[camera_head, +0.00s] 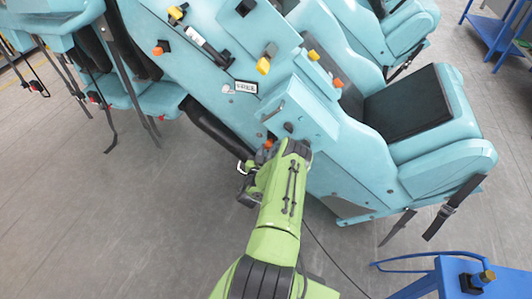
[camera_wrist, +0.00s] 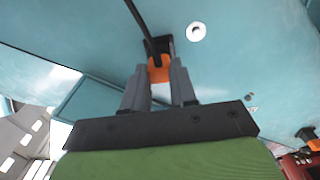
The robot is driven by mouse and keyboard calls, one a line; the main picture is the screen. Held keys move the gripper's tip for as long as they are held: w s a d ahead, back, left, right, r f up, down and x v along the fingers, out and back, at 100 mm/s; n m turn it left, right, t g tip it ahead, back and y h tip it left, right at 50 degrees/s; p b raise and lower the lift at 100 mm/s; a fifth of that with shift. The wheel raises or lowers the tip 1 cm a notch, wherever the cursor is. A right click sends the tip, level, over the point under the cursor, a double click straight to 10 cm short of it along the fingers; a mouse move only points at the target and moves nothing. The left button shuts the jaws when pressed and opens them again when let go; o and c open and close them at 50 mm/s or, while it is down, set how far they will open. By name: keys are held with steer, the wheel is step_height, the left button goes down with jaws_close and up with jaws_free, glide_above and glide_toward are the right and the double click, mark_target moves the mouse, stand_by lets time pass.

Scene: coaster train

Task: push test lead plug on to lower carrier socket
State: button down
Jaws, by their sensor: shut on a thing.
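The orange test lead plug (camera_wrist: 158,71) is between the two grey fingers of my gripper (camera_wrist: 160,66) in the wrist view, and the gripper is shut on it. A dark cable (camera_wrist: 142,25) runs from the plug toward the top of that view. A black part (camera_wrist: 166,44) shows just beyond the plug on the teal panel; I cannot tell whether it is the lower carrier socket or whether the plug touches it. In the head view, a small orange spot (camera_head: 268,144) shows beside my green wrist, low on the teal car side; my arm hides most of the contact area.
The teal coaster car (camera_head: 350,160) fills the space ahead, with a dark-padded seat (camera_head: 408,103) and hanging straps (camera_head: 440,215) at right. Orange and yellow fittings (camera_head: 263,66) stick out above. A blue stand (camera_head: 455,275) is at lower right. Grey floor (camera_head: 120,220) is clear at left.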

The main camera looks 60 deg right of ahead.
steer(key=shift+w+d, duration=0.1)
steer(key=shift+d, duration=0.35)
steer(key=c, duration=0.8)
jaws_free()
